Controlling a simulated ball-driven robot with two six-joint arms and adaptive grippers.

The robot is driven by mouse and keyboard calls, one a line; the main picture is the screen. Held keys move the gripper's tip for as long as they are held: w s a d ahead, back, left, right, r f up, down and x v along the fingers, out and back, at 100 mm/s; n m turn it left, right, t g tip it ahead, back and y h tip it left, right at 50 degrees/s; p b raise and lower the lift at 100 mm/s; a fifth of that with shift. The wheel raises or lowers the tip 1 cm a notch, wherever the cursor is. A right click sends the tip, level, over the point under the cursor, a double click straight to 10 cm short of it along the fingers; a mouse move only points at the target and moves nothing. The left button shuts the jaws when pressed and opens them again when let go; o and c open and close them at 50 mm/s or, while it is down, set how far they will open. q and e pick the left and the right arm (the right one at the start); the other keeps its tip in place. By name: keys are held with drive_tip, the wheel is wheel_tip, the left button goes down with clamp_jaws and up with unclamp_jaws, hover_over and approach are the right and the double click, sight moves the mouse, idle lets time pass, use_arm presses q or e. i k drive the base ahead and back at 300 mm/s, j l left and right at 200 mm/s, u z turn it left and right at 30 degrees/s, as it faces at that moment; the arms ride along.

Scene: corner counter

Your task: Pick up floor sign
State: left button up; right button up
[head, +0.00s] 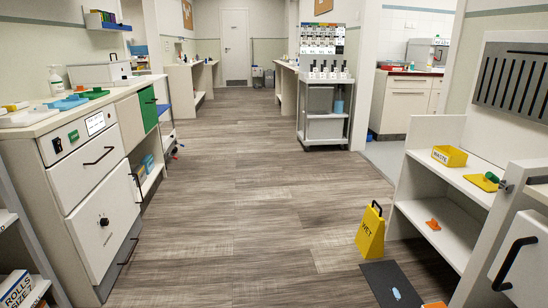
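The yellow floor sign (370,234) stands on the wood-look floor at the lower right in the head view. It is upright, leans slightly, has dark "WET" lettering on its front and a black handle at its top. It stands just left of the low white shelf unit and behind a dark mat. Nothing is holding it. Neither of my grippers shows in the head view.
The dark mat (392,285) lies in front of the sign with a small light-blue item on it. The white shelf unit (446,216) borders the right. The white counter with drawers (86,172) borders the left. A grey cart (325,128) stands farther back. The middle floor is clear.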

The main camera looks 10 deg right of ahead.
sight(369, 239)
drive_tip(key=i, duration=0.75)
drive_tip(key=i+z, duration=0.15)
drive_tip(key=i, duration=0.6)
drive_tip(key=i+j, duration=0.15)
drive_tip(key=i, duration=0.6)
drive_tip(key=i+z, duration=0.65)
drive_tip(key=z, duration=0.15)
drive_tip(key=i+j+z, duration=0.15)
drive_tip(key=i+z, duration=0.25)
drive_tip(key=i+j+z, duration=0.25)
drive_tip(key=z, duration=0.15)
drive_tip(key=i+j+z, duration=0.7)
drive_tip(key=k+l, duration=0.05)
drive_tip(key=k, duration=0.05)
